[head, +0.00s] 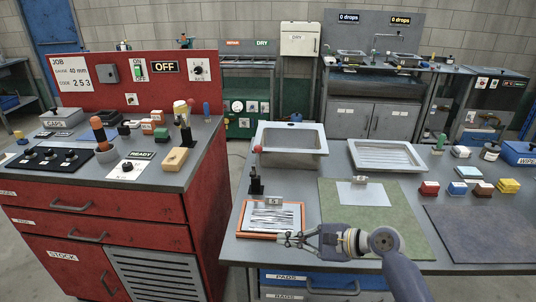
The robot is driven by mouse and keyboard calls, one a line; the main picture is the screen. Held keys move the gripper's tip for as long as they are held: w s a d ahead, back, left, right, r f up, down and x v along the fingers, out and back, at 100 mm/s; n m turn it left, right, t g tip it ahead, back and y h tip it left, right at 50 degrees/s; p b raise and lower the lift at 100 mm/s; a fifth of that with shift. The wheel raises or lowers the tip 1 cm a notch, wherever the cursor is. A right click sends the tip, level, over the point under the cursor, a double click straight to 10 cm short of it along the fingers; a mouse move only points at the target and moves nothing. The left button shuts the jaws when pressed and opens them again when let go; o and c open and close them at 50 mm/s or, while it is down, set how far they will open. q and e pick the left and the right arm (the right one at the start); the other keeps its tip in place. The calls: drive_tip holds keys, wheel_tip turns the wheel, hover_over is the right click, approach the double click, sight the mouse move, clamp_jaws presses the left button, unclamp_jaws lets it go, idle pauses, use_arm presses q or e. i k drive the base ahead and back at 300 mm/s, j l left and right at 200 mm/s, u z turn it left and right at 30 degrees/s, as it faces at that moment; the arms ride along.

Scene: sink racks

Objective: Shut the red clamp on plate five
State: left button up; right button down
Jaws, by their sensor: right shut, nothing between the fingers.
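A black toggle clamp (256,184) stands at the left edge of the grey table, with a red knob (258,149) on its upright handle. In front of it lies an orange-edged plate (299,216) with a streaked sheet. A small tag (273,201) stands at its back edge; I cannot read its number surely. My right gripper (284,239) is shut and empty, low over the plate's front right edge, well in front of the clamp and apart from it. My left gripper is out of view.
A sink-like basin (291,161) stands just behind the clamp. A green mat (390,225) with a grey plate (363,194) lies right of the orange plate. A white tray (386,144) is behind the mat. A red cabinet (205,185) stands close on the left.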

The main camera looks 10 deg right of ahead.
sight(258, 149)
drive_tip(key=i+l, duration=0.2)
drive_tip(key=i, duration=0.4)
drive_tip(key=i+l, duration=0.15)
drive_tip(key=i, duration=0.45)
